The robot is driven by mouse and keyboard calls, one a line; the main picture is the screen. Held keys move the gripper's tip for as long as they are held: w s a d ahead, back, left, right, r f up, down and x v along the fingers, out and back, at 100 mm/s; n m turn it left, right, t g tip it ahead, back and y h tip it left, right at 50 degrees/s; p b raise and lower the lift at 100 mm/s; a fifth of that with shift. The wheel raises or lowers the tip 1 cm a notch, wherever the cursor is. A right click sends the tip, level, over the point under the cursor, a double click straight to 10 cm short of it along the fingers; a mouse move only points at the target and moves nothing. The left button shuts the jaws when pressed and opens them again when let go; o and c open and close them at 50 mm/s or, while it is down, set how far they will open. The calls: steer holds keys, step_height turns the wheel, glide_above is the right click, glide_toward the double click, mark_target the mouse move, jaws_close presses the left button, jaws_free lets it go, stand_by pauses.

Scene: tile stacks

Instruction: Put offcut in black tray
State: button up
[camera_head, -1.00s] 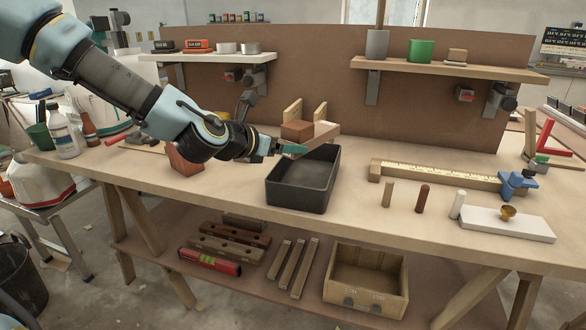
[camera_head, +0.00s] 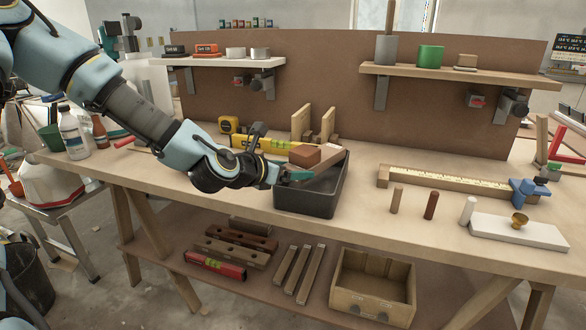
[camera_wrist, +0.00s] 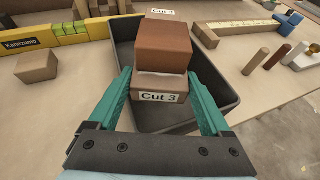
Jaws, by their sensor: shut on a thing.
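My gripper (camera_wrist: 158,106) is shut on a pale wooden piece (camera_wrist: 158,90) labelled "Cut 3", which I take as the offcut. Its teal fingers are on both sides of it. A reddish-brown block (camera_wrist: 165,42) rests on top of the piece; it also shows in the head view (camera_head: 304,155). The black tray (camera_head: 308,203) stands on the bench, and its right wall (camera_wrist: 212,82) shows in the wrist view. My gripper in the head view (camera_head: 292,175) is over the tray's left part, with the piece over the tray opening. Whether the piece touches the tray floor is hidden.
A yellow level (camera_head: 266,143) and a tape measure (camera_head: 229,124) lie behind the tray. A wooden block (camera_wrist: 36,65) is left of it. Right of it are a ruled wooden bar (camera_head: 440,181), upright dowels (camera_head: 431,205) and a white slab (camera_head: 520,232). Shelves (camera_head: 460,74) hang behind.

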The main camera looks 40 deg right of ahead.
steer(key=shift+f, duration=0.2)
steer(key=o, duration=1.5)
steer(key=shift+r, duration=0.15)
steer(key=shift+r, duration=0.35)
steer(key=p+v, duration=0.4)
steer(key=p, duration=0.2)
steer(key=p+v, duration=0.4)
steer(key=p, duration=0.2)
steer(key=p+v, duration=0.4)
steer(key=p, duration=0.2)
steer(key=shift+w+d+r, duration=0.1)
steer(key=shift+r, duration=0.25)
steer(key=shift+f+p, duration=0.1)
steer(key=shift+p, duration=0.2)
